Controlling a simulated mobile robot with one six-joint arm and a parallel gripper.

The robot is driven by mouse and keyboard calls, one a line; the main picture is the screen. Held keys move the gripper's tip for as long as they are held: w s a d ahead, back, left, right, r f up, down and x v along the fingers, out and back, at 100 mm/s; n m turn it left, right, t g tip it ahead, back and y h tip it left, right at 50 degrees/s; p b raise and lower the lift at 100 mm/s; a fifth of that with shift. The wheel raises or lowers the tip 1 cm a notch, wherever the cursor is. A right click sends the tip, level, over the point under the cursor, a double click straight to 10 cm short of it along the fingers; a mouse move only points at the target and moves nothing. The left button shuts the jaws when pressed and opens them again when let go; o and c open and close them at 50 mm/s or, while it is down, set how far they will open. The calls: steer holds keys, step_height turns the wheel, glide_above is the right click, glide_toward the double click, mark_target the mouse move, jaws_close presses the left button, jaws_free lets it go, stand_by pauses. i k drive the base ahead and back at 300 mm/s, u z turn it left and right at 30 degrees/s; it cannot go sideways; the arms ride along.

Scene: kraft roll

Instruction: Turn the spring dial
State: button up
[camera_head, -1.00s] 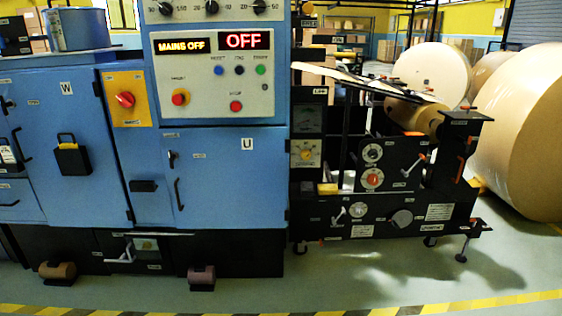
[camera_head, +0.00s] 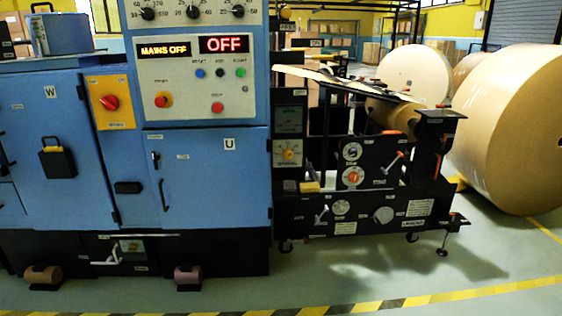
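The black unwind frame right of the blue machine carries several dials. They are a dial with a yellow plate (camera_head: 288,153), a small white-ringed dial (camera_head: 352,151), an orange-centred dial (camera_head: 353,176) below it, a pale round dial (camera_head: 341,208) and a grey round knob (camera_head: 383,215). The labels are too small to read, so I cannot tell which one is the spring dial. My gripper is not in view.
The blue machine (camera_head: 207,182) fills the left side, its panel (camera_head: 205,75) reading "MAINS OFF" and "OFF". Large kraft rolls (camera_head: 515,115) stand at the right. Two small rollers (camera_head: 187,274) sit low at the machine's front. The floor (camera_head: 330,275) before the frame is clear up to striped tape (camera_head: 430,299).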

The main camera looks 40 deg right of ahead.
mark_target(287, 153)
steer(key=z, duration=0.2)
steer(key=i, duration=1)
steer(key=u, duration=0.15)
